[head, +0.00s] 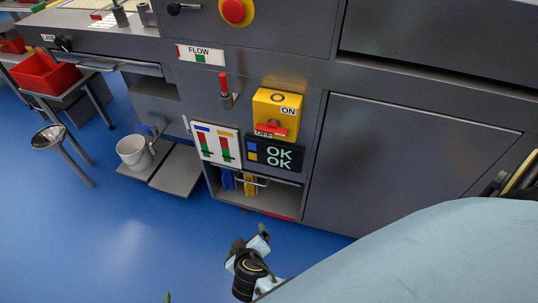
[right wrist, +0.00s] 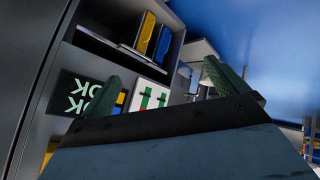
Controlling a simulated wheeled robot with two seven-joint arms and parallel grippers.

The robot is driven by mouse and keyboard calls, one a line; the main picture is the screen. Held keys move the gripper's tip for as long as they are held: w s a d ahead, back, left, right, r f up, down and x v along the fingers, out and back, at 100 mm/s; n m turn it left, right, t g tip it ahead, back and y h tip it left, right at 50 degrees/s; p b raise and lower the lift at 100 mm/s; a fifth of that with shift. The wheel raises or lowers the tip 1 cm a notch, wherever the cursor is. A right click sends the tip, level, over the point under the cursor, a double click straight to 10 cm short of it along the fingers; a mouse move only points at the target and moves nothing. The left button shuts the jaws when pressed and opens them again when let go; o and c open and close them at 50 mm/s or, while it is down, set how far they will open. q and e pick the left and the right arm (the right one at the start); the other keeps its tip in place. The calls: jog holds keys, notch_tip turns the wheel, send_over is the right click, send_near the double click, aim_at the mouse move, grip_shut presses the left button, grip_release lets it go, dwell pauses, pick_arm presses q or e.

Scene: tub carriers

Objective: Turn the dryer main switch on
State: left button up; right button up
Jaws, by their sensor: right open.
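The main switch is a yellow box (head: 288,104) on the grey machine front in the head view, marked ON at its upper right and OFF below. Its red handle (head: 271,130) lies level near the OFF label. A yellow patch (right wrist: 48,154) at the lower left of the right wrist view may be the box. My right gripper (head: 248,262) is below and in front of the machine, clear of the switch. In the right wrist view its green fingers (right wrist: 160,86) are apart and empty. Only a green tip (head: 167,298), likely my left gripper, shows at the bottom edge.
A red-tipped lever (head: 225,90) stands left of the box; a red button (head: 237,11) is above. A white bucket (head: 134,152) stands left. Blue floor is free.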

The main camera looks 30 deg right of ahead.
aim_at(276, 121)
jog(key=w+r+m+t+h+b, duration=0.35)
jog(key=w+r, duration=0.25)
jog(key=r, duration=0.3)
jog(key=s+d+r+m+h+b, duration=0.1)
jog(key=d+r+m+h+b, duration=0.25)
jog(key=r, duration=0.45)
jog(key=s+d+r+m+h+b, duration=0.2)
jog(key=r+m+h+b, duration=0.1)
jog(key=r+m, duration=0.3)
pick_arm(q)
notch_tip(276, 121, up, 30)
jog(key=w+d+t+h+b, duration=0.1)
jog(key=t+h, duration=0.3)
jog(key=t, duration=0.7)
jog(key=shift+d+f+t, duration=0.25)
jog(key=shift+d+t, duration=0.15)
jog(key=shift+d, duration=0.45)
pick_arm(e)
jog(key=shift+n, duration=0.4)
jog(key=shift+r+x, duration=0.25)
jog(key=shift+x, duration=1.95)
jog(key=shift+r+x, duration=0.25)
jog(key=shift+x, duration=1.95)
jog(key=shift+r+x, duration=0.2)
jog(key=shift+x, duration=2)
pick_arm(q)
jog(key=shift+w, duration=0.1)
pick_arm(e)
jog(key=c, duration=1)
